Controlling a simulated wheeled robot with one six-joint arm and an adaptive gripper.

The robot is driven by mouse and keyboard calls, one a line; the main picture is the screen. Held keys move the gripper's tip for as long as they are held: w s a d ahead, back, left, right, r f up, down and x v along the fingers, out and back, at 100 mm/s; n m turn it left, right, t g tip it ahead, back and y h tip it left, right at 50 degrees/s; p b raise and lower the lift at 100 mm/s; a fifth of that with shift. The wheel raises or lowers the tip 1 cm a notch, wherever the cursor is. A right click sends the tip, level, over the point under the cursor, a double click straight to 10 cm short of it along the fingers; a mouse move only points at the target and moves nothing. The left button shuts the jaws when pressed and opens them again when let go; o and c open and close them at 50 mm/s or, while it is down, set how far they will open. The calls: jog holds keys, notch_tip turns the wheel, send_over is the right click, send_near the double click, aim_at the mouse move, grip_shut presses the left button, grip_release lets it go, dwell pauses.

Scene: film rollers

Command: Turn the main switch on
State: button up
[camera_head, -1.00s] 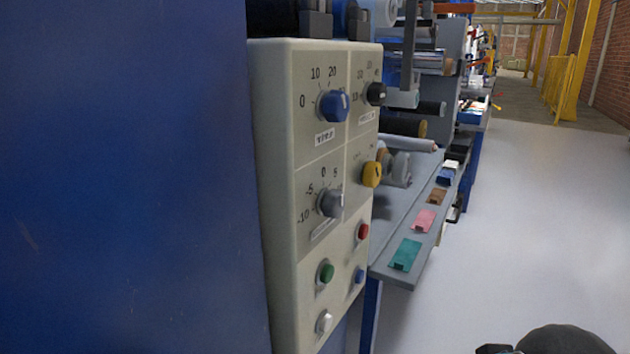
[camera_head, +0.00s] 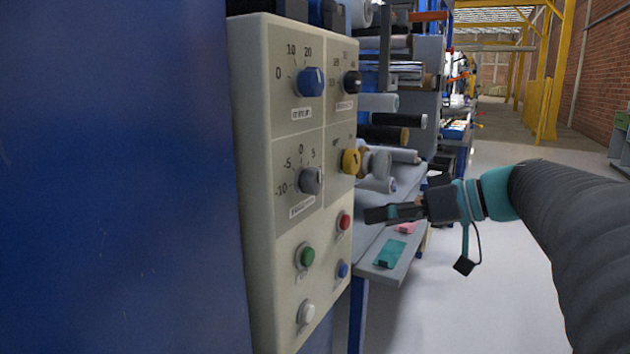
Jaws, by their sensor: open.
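A cream control panel (camera_head: 262,190) is mounted on the blue machine at the left. It carries a blue knob (camera_head: 311,82), a black knob (camera_head: 352,82), a grey knob (camera_head: 311,180) and a yellow knob (camera_head: 350,161). Below are a green button (camera_head: 305,256), a red button (camera_head: 344,221), a blue button (camera_head: 342,270) and a white button (camera_head: 306,313). I cannot tell which of these is the main switch; the labels are too small to read. My gripper (camera_head: 372,215) points left, just right of the red button and apart from the panel, with nothing visible in it.
A blue cabinet wall (camera_head: 120,180) fills the left. Behind my gripper are film rollers (camera_head: 385,135) and a grey shelf (camera_head: 362,258) with a teal card (camera_head: 390,253). The floor (camera_head: 480,310) at the right is clear. Yellow posts and a brick wall stand farther back.

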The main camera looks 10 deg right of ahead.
aim_at(357, 164)
jog(key=w+d+r+n+t+y+b, duration=0.2)
jog(key=w+d+r+n+t+y, duration=0.15)
jog(key=d+r, duration=0.4)
jog(key=shift+g, duration=0.25)
jog(key=x, duration=0.4)
jog(key=f+x, duration=0.1)
jog(key=x, duration=0.3)
jog(key=p+x, duration=0.1)
jog(key=x, duration=0.3)
jog(key=shift+w+f, duration=0.25)
jog(key=shift+w, duration=0.25)
jog(key=c, duration=1.2)
jog(key=shift+o, duration=0.2)
